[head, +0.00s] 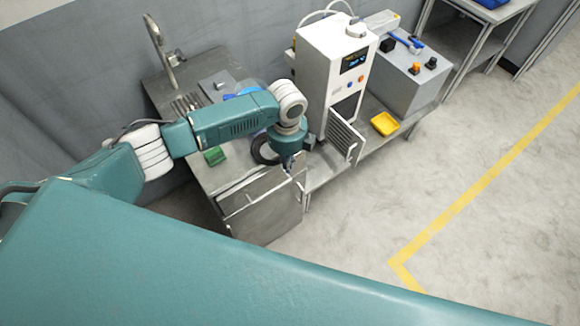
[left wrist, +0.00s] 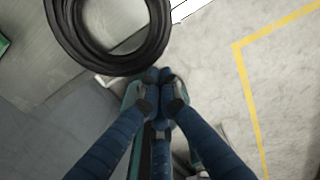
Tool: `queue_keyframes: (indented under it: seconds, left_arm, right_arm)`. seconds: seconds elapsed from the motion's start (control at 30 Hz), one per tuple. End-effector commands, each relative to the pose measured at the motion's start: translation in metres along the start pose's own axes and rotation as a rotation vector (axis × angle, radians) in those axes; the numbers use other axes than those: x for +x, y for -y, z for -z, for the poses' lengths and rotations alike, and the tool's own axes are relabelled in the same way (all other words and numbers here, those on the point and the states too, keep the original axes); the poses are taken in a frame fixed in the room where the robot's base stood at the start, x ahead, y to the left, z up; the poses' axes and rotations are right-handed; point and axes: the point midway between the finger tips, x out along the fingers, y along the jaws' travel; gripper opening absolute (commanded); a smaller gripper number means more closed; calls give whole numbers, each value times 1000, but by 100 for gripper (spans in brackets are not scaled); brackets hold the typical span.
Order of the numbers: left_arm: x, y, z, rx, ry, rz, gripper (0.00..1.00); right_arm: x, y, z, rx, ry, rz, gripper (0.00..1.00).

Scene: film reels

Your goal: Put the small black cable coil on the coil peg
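The black cable coil (head: 263,149) lies at the right part of the metal counter, partly hidden behind my left gripper in the head view. It fills the top left of the left wrist view (left wrist: 68,40) as a thick black ring. My left gripper (head: 288,164) points down beside the coil, near the counter's front right corner. In the left wrist view its blue fingertips (left wrist: 160,74) are drawn together just outside the coil's lower right edge; nothing shows between them. I cannot tell whether they touch the coil. I cannot make out the coil peg. My right gripper is not in view.
A white machine (head: 322,62) with an open door (head: 343,138) stands right of the counter (head: 215,172). A green block (head: 215,156) lies left of the coil. A yellow tray (head: 384,124) and a grey control box (head: 398,82) are further right. The floor at right is clear.

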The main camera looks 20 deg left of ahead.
Motion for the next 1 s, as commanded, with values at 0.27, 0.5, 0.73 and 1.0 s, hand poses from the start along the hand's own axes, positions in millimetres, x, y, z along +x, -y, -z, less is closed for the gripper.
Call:
queue_keyframes:
  seconds: [0.27,0.5,0.73,1.0]
  left_arm:
    - [0,0,-28,-2,4,0,0]
    - [0,-1,-27,-2,4,-1,0]
    - [-5,-2,-6,-4,0,-2,0]
    - [-49,0,0,-7,6,6,0]
  right_arm:
    - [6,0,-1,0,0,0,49]
    - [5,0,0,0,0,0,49]
    - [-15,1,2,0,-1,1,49]
    - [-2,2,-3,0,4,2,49]
